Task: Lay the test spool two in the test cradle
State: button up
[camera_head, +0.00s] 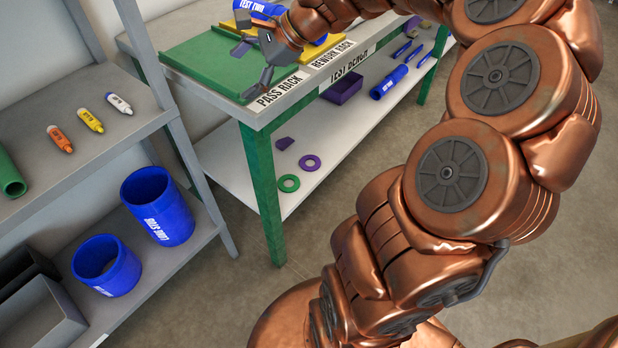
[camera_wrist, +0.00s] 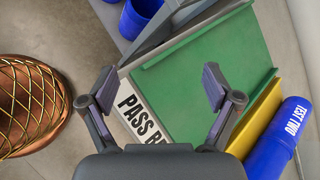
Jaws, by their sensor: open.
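The test spool two, a blue tube with white "TEST TWO" lettering (camera_head: 262,9), lies on the yellow rework rack (camera_head: 334,50) at the top of the head view, partly hidden by my arm. In the wrist view the spool (camera_wrist: 283,138) is at the lower right, outside my fingers. My gripper (camera_head: 253,66) is open and empty above the green pass rack (camera_head: 205,58). In the wrist view its fingers (camera_wrist: 158,90) are spread over that rack and its label. I cannot make out a test cradle in either view.
The bench's lower shelf holds a purple tray (camera_head: 345,88), a blue tube (camera_head: 389,82) and rings (camera_head: 289,183). The grey shelving at left holds small tubes (camera_head: 90,120) and blue cylinders (camera_head: 158,206). A green bench leg (camera_head: 263,190) stands at the near corner.

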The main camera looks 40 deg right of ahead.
jog(key=s+a+f+n+g+h, duration=0.1)
jog(key=s+a+f+n+g, duration=0.35)
jog(key=s+a+n, duration=0.4)
jog(key=s+f+n+g+h, duration=0.2)
jog(key=s+f+n+h, duration=0.1)
jog(key=s, duration=0.8)
jog(key=s+f+n+g+h, duration=0.2)
jog(key=s+f+n, duration=0.4)
jog(key=s, duration=0.6)
jog(key=shift+a+n+g+h, duration=0.2)
jog(key=shift+n+g+h, duration=0.35)
jog(key=shift+n, duration=0.6)
